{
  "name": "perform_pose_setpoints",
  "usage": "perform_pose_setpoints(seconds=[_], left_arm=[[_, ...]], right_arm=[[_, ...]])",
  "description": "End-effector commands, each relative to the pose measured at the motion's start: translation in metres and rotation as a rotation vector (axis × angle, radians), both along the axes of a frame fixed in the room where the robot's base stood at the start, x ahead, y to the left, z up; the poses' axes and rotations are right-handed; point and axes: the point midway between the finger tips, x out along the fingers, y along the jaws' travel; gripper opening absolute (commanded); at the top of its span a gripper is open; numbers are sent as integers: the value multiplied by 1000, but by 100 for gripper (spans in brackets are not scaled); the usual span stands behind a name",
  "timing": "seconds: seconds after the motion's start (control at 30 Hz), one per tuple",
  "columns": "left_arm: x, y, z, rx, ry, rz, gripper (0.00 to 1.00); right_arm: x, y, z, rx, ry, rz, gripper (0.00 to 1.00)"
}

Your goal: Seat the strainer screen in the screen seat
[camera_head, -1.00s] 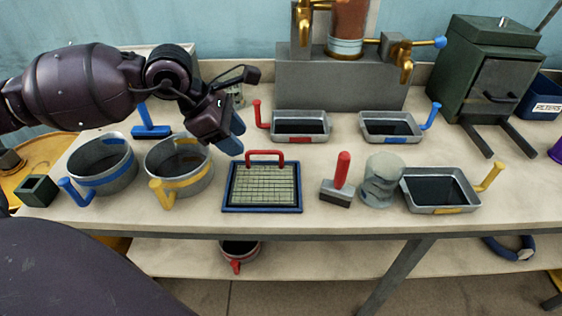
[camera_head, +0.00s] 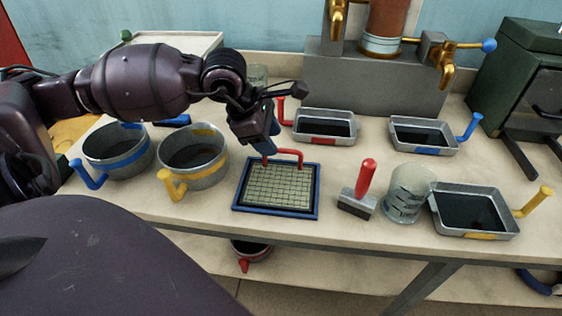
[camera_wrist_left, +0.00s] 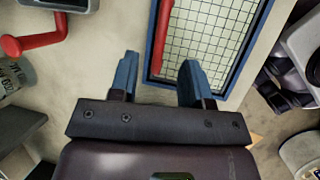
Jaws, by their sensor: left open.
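The strainer screen (camera_head: 278,186) lies flat on the bench, a pale mesh in a blue frame with a red handle (camera_head: 289,152) along its far side. My left gripper (camera_head: 264,144) is open and empty, just above and beside the left end of that handle. In the left wrist view, the screen's mesh (camera_wrist_left: 205,35) is ahead of the fingers. The red handle (camera_wrist_left: 162,38) lines up with the gap between the open fingertips (camera_wrist_left: 157,66); contact is not visible. I cannot pick out the screen seat. My right gripper is not in view.
Two round pots, blue-banded (camera_head: 118,158) and yellow-banded (camera_head: 193,160), stand left of the screen. A red-handled scraper (camera_head: 361,190), a glass jar (camera_head: 409,193) and a yellow-handled tray (camera_head: 474,211) stand right. Red-handled (camera_head: 324,125) and blue-handled (camera_head: 423,136) trays sit behind.

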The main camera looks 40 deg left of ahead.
Motion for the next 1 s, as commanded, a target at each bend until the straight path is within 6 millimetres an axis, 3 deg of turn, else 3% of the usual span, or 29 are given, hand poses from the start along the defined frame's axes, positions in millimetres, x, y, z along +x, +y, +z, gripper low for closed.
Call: perform_pose_setpoints(seconds=[0.03, 0.2, 0.47, 0.5, 0.77, 1.0], left_arm=[[3, -2, -11, -2, 6, 0, 44], [11, -7, -32, -2, 7, 0, 44], [14, -8, -33, 0, 1, 0, 44], [13, -8, -33, 0, 1, 0, 42], [13, -8, -33, -1, 1, 1, 2], [13, -8, -33, -1, 1, 1, 0]], right_arm=[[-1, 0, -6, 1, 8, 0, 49], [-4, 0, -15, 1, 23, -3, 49], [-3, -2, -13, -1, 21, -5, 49], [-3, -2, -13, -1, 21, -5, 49], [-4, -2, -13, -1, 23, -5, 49], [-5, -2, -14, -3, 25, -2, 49]])
